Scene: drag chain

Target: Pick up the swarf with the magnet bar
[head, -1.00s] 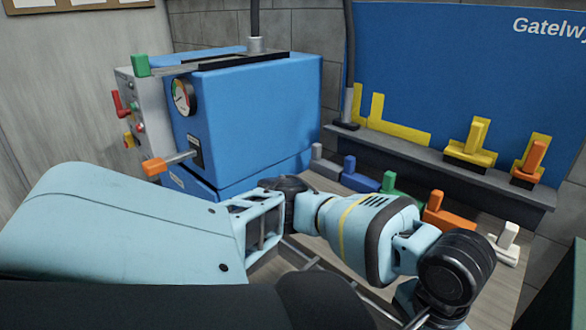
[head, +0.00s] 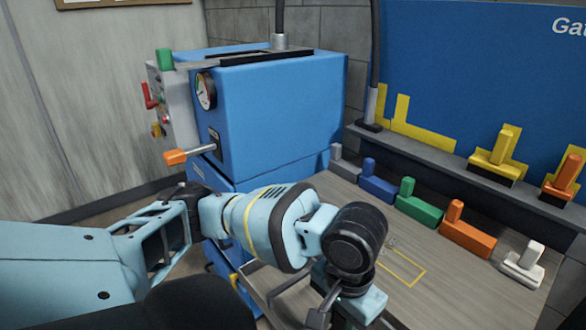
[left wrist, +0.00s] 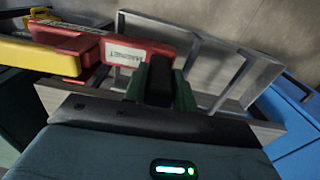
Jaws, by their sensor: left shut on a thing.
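A red bar (left wrist: 125,53) with a white label that seems to read "MAGNET" lies across the left wrist view. My left gripper (left wrist: 160,82) is shut on it, its dark green fingers at the near side of the bar. In the head view my left wrist (head: 345,300) is low, beside the front edge of the bench, and the bar is hidden there. Small greyish bits (head: 391,243), perhaps the swarf, lie on the bench top just beyond the wrist. My right gripper is not in view.
A yellow outline (head: 424,270) marks the wooden bench top. Blue (head: 378,188), green (head: 420,213), orange (head: 468,238) and white (head: 523,268) blocks stand along its back. A blue machine (head: 285,110) stands left. A yellow part (left wrist: 40,55) shows beside the red bar.

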